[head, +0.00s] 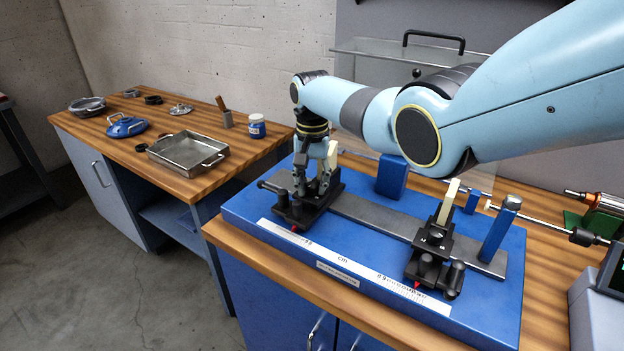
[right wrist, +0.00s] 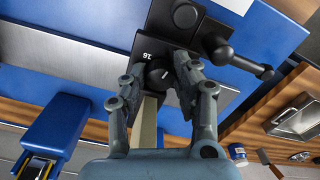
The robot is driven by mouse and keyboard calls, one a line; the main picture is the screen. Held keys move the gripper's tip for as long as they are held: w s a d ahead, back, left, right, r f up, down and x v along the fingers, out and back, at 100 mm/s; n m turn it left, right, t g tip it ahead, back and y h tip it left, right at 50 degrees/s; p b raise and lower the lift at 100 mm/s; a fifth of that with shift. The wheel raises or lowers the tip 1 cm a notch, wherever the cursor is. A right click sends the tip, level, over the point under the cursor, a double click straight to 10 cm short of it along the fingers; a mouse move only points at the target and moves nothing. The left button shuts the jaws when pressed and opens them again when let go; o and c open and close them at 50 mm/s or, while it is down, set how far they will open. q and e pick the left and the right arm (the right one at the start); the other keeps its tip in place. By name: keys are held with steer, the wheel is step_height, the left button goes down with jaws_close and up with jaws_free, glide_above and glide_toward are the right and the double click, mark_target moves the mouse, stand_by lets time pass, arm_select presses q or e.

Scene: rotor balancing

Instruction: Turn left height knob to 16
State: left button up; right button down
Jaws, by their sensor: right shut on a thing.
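The left support (head: 290,213) is a black block with a side handle, at the left end of the rail on the blue base (head: 300,262). My right gripper (head: 313,187) points down at it from above. In the right wrist view, the gripper's fingers (right wrist: 162,76) are shut on the left height knob (right wrist: 160,78), a round black knob with a light pointer line. A white number that seems to read 16 (right wrist: 147,57) is beside the knob. In the head view the gripper hides the knob. My left gripper is in neither view.
The right support (head: 434,255) stands at the other end of the grey rail (head: 375,218). A blue post (head: 499,230) and a blue block (head: 392,178) stand nearby. A metal tray (head: 187,153) and a blue-labelled jar (head: 257,127) are on the left bench.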

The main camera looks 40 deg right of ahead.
mark_target(312, 185)
steer(key=shift+n, duration=1)
steer(key=c, duration=1)
jaws_free()
step_height(312, 185, up, 12)
steer(key=shift+r, duration=0.1)
